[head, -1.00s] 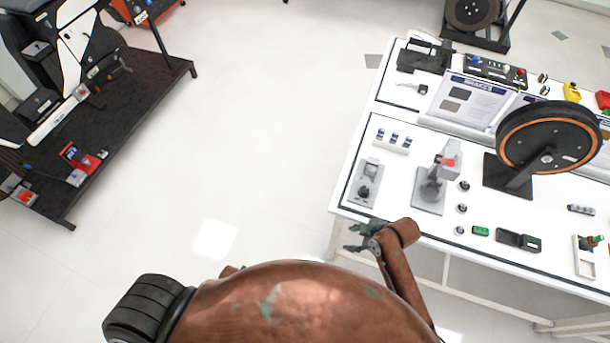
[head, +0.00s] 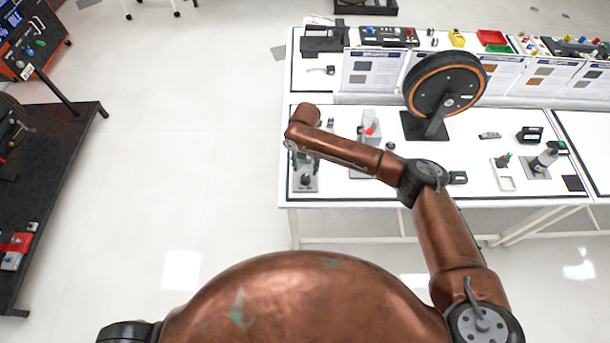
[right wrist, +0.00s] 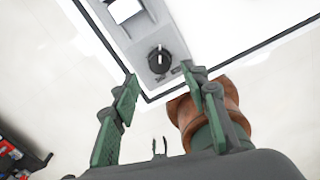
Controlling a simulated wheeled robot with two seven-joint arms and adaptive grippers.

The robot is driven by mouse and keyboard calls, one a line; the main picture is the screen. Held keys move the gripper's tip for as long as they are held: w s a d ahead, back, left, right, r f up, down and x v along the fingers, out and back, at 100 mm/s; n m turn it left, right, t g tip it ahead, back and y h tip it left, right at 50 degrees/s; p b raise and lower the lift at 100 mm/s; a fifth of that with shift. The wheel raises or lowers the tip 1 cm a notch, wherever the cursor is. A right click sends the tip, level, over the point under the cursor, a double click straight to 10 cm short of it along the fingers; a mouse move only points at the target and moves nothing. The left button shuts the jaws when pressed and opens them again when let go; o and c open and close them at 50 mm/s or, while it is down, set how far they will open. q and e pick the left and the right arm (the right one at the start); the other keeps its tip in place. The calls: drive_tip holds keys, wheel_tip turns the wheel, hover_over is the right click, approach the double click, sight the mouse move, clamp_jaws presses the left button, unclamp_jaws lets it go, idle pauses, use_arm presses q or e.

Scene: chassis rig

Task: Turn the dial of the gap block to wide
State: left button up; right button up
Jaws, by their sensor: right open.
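The gap block is a grey plate (head: 304,187) at the left front corner of the white table, partly hidden by my right arm in the head view. It also shows in the right wrist view (right wrist: 143,36), with a pale square opening and a round black dial (right wrist: 159,60). The dial has a white pointer line. Small labels beside it are too small to read. My right gripper (right wrist: 160,80) is open and empty, its green fingers spread on either side of the dial's line of view, apparently apart from the dial. In the head view it hangs over the block. My left gripper is out of view.
A grey stand with a red part (head: 370,130) is right of the block, behind my forearm. A black-and-orange wheel (head: 445,85) stands farther back. The table's front and left edges run close to the block. Open floor lies left.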

sight(305, 177)
wheel_tip(305, 177, down, 6)
drive_tip(key=shift+f, duration=0.15)
drive_tip(key=shift+c, duration=0.7)
clamp_jaws()
